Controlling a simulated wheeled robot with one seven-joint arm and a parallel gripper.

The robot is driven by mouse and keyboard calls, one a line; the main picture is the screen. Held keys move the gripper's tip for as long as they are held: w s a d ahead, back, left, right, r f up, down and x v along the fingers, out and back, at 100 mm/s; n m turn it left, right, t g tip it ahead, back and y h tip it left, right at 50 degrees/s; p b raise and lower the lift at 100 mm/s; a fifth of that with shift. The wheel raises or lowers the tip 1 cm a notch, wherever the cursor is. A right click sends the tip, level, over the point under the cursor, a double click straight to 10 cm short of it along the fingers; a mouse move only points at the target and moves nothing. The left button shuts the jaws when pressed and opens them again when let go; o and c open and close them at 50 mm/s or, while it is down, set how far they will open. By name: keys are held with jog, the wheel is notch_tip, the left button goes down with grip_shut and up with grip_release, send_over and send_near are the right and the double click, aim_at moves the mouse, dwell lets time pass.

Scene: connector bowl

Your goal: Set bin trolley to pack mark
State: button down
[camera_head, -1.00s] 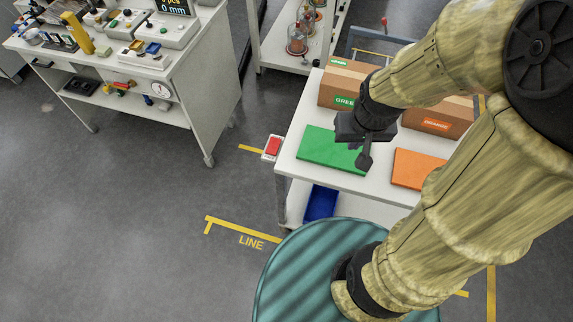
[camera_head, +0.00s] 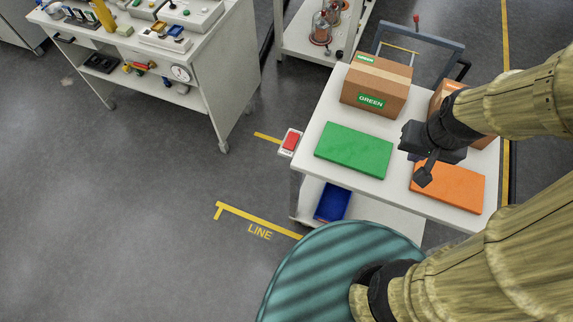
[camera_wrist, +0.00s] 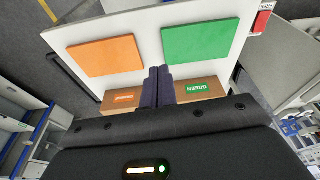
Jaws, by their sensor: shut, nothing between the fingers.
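A white two-level stand (camera_head: 308,160), possibly the bin trolley, stands in front of me. Its top bears a green pad (camera_head: 353,149), an orange pad (camera_head: 450,187), a box labelled GREEN (camera_head: 376,84) and a second box (camera_head: 440,95), partly hidden by my arm. The second box's orange label shows in the wrist view (camera_wrist: 123,97). A blue bin (camera_head: 332,203) sits on the lower shelf. My gripper (camera_head: 424,176) is shut and empty, above the top near the orange pad's left edge. Its fingers (camera_wrist: 158,85) are together in the wrist view. I see no mark labelled pack.
A yellow floor mark labelled LINE (camera_head: 258,232) lies left of the stand. A red button (camera_head: 291,141) is at the stand's left edge. A blue-grey frame (camera_head: 448,45) stands behind it. A workbench (camera_head: 215,88) is at upper left. The floor at lower left is clear.

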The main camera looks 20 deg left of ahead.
jog(key=w+a+f+n+g+h+b, duration=0.1)
jog(key=w+a+f+n, duration=0.2)
jog(key=a, duration=0.4)
jog(key=w+a+f+n+g+b, duration=0.1)
jog(key=w+a+f+n, duration=0.25)
jog(key=a, duration=0.25)
jog(key=w+a+f+n+g+h, duration=0.1)
jog(key=w+a+f+n, duration=0.15)
jog(key=a, duration=0.45)
jog(key=s+a+f+n+h+b, duration=0.1)
jog(key=a+f+n, duration=0.3)
jog(key=a, duration=0.5)
jog(key=s+a+f+n+h+b, duration=0.1)
jog(key=s+a+f+n, duration=0.3)
jog(key=a+f, duration=0.4)
jog(key=shift+a+f, duration=0.3)
jog(key=shift+a, duration=0.25)
jog(key=shift+s, duration=0.1)
